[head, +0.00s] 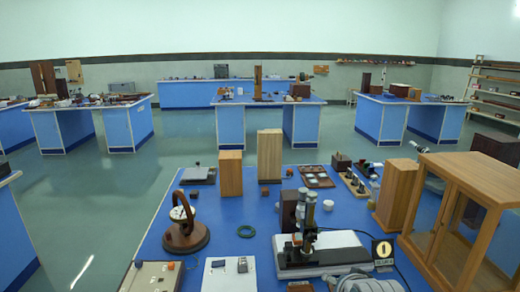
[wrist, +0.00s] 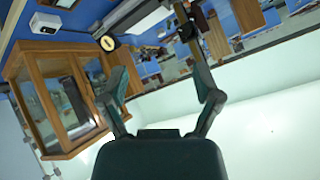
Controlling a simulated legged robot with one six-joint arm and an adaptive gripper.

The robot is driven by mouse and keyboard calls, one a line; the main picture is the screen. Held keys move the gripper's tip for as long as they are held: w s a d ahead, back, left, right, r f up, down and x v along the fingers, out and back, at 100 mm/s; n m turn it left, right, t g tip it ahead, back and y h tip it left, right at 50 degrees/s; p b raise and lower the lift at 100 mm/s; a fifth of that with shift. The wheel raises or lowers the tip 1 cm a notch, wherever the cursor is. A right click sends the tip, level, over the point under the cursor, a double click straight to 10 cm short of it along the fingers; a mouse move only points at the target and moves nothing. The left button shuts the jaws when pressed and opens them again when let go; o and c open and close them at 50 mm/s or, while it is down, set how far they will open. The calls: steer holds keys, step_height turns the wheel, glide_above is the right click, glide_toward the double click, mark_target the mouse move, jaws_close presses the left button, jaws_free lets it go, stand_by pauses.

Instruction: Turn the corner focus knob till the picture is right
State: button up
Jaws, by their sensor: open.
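A dark upright instrument with a metal column (head: 307,222) stands on a pale grey base on the near blue bench. It looks like a microscope-type device. A focus knob is too small to pick out with certainty, and no focus picture can be made out.
A wood-framed glass cabinet (head: 465,205) fills the bench's right side; it also shows in the wrist view (wrist: 60,95). Wooden blocks (head: 270,155) stand at the back. A brown round stand (head: 186,228) is at left.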

steer(key=s+a+r+n+g, duration=0.1)
steer(key=s+n+g, duration=0.3)
steer(key=s, duration=1.1)
steer(key=shift+s+a+r+n, duration=0.2)
steer(key=shift+s+r+n, duration=0.15)
steer(key=shift+r+n, duration=0.45)
steer(key=shift+w+f, duration=0.15)
steer(key=shift+f, duration=0.05)
